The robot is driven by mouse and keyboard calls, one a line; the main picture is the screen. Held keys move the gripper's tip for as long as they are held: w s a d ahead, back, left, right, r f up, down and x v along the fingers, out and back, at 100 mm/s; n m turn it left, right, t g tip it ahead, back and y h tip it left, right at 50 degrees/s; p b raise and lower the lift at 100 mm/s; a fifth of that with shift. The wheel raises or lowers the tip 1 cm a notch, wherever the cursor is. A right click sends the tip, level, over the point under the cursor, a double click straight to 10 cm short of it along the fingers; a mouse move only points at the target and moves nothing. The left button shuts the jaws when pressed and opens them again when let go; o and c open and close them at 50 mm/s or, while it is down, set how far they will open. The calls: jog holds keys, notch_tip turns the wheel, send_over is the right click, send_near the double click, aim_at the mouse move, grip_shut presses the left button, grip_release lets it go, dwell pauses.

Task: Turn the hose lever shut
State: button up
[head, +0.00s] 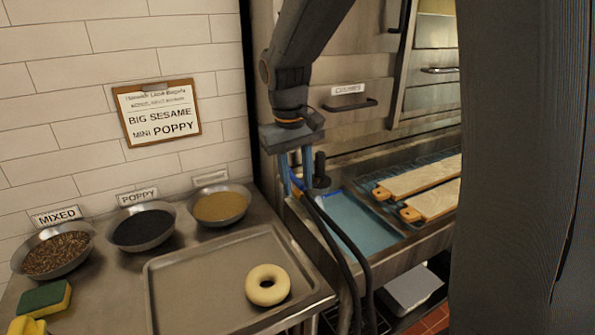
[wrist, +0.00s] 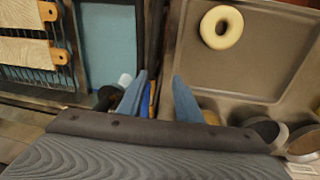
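My gripper (head: 296,187) points down with its two blue fingers over the left edge of the sink, beside the hose fittings. In the wrist view my gripper (wrist: 160,77) is open, with a clear gap between the fingers. A small, brighter blue piece, seemingly the hose lever (wrist: 148,103), shows between the fingers, close to the left one. I cannot tell whether they touch. In the head view the lever is mostly hidden by the fingers. Dark hoses (head: 345,245) run down from there over the counter edge. A dark upright knob (head: 319,176) stands just right of the fingers.
A steel tray (head: 190,295) with one pale bagel (head: 267,285) lies left of the sink. Bowls of mixed seeds (head: 57,252), poppy (head: 143,228) and sesame (head: 220,207) line the wall. Blue water (head: 357,222) and wooden boards (head: 425,175) on a rack lie right.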

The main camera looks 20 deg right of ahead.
aim_at(295, 178)
jog(key=w+r+h, duration=0.1)
jog(key=w+r, duration=0.5)
jog(key=shift+w+d+f+p, duration=0.15)
jog(key=shift+f+p, duration=0.15)
jog(key=shift+f, duration=0.95)
jog(key=shift+d+f+p, duration=0.15)
jog(key=shift+f+p, duration=0.2)
jog(key=shift+f, duration=0.9)
jog(key=shift+w+d+f+p, duration=0.15)
jog(key=shift+f+p, duration=0.15)
jog(key=shift+f, duration=0.95)
jog(key=shift+s, duration=0.1)
grip_shut()
